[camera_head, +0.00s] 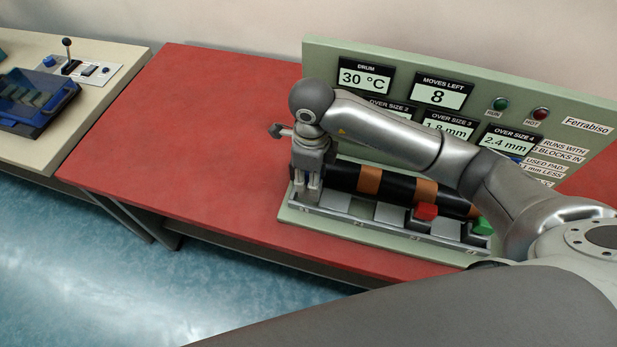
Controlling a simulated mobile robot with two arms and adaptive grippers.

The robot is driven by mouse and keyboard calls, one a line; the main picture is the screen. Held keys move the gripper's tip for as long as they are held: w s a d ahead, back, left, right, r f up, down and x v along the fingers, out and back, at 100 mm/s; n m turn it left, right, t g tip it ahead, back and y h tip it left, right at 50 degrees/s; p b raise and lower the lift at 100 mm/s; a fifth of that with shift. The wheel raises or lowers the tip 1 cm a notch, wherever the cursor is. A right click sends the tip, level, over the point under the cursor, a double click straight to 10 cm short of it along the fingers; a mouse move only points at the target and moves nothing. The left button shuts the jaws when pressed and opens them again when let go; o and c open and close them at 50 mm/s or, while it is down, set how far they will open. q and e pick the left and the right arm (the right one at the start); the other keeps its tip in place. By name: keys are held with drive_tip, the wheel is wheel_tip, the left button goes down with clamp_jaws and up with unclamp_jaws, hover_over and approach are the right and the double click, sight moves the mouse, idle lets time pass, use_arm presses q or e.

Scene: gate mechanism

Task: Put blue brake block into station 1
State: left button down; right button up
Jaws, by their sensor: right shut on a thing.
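My right gripper (308,196) points down at the left end of the gate mechanism's grey base rail (380,232), at the leftmost seat. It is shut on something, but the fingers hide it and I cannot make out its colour. I see no clear blue brake block. A black drum with copper bands (370,181) lies behind the rail, partly covered by my arm. A red block (426,211) and a green block (482,226) sit farther right along the rail. My left gripper is out of view.
A pale green panel (318,56) with displays stands behind the drum; it reads 8 moves left. A small blue patch (515,157) shows beside my arm. The red table (190,140) is clear on the left. Another table holds a lever box (90,70) and blue tray (35,100).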

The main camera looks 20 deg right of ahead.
sight(309, 182)
drive_tip(key=shift+w+f, duration=0.65)
drive_tip(key=shift+f, duration=0.1)
wheel_tip(309, 182, down, 3)
drive_tip(key=shift+w+p, duration=0.1)
drive_tip(key=shift+p, duration=1)
drive_tip(key=shift+f, duration=0.15)
drive_tip(key=shift+f, duration=0.1)
drive_tip(key=o, duration=0.8)
drive_tip(key=shift+f+b, duration=0.15)
drive_tip(key=shift+b, duration=0.15)
drive_tip(key=shift+o, duration=0.7)
drive_tip(key=shift+r, duration=0.25)
